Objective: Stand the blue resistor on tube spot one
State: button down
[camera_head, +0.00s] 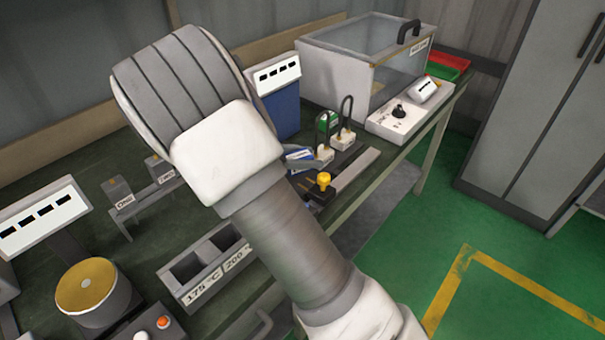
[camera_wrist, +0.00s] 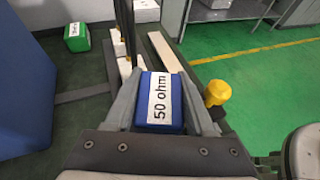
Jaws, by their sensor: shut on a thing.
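The blue resistor (camera_wrist: 174,114), a blue block with a white "50 ohm" label, sits between the fingers of my gripper (camera_wrist: 163,80) in the wrist view. My gripper is shut on it. In the head view the blue resistor (camera_head: 299,154) shows beside my arm, which hides most of my gripper. Just ahead are two white blocks with black upright leads, the nearer one (camera_head: 325,153) and the farther one (camera_head: 343,138). I cannot tell which place is tube spot one. What lies under the resistor is hidden.
A yellow knob (camera_wrist: 217,93) stands close to the right finger. A green labelled block (camera_wrist: 77,37) lies ahead left. A blue meter box (camera_head: 282,108) stands left of the leads, and a clear-lidded case (camera_head: 345,65) behind. A compartment box (camera_head: 205,275) is near my arm.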

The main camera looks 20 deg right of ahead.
jog(key=shift+w+a+f, duration=0.25)
jog(key=shift+a+f, duration=0.15)
jog(key=shift+f+b, duration=0.65)
jog(key=shift+f, duration=1.2)
jog(key=shift+f, duration=0.2)
jog(key=c, duration=0.5)
grip_release()
